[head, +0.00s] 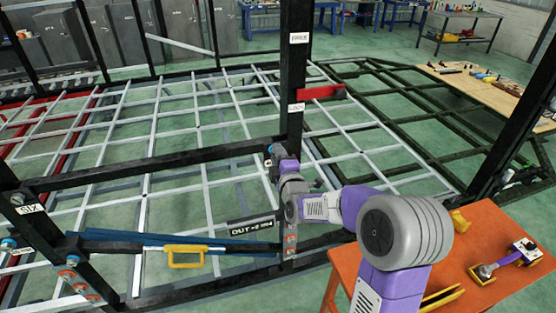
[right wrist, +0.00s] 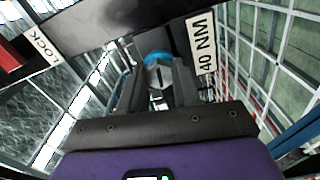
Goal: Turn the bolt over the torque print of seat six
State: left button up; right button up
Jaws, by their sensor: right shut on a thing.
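My right gripper (head: 276,160) is at the dark upright post (head: 292,75) in the middle of the head view. In the right wrist view my gripper (right wrist: 160,80) has its two fingers shut on a bolt (right wrist: 157,58) with a blue collar. The white torque print "40 NM" (right wrist: 206,43) is just right of the fingers. The fingers hide part of the bolt. A "SIX" label (head: 30,209) is on the left post in the head view. My left gripper is not in view.
A red piece (head: 320,91) sticks out from the post above my gripper. An orange table (head: 475,247) holds tools at right.

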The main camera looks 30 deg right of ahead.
jog(key=shift+w+f+n+b, duration=0.1)
jog(key=shift+f+n+b, duration=0.05)
jog(key=shift+n+b, duration=6.1)
jog(key=shift+f+n+b, duration=0.15)
jog(key=shift+n+b, duration=5.45)
jog(key=shift+n, duration=1.25)
jog(key=shift+m, duration=0.3)
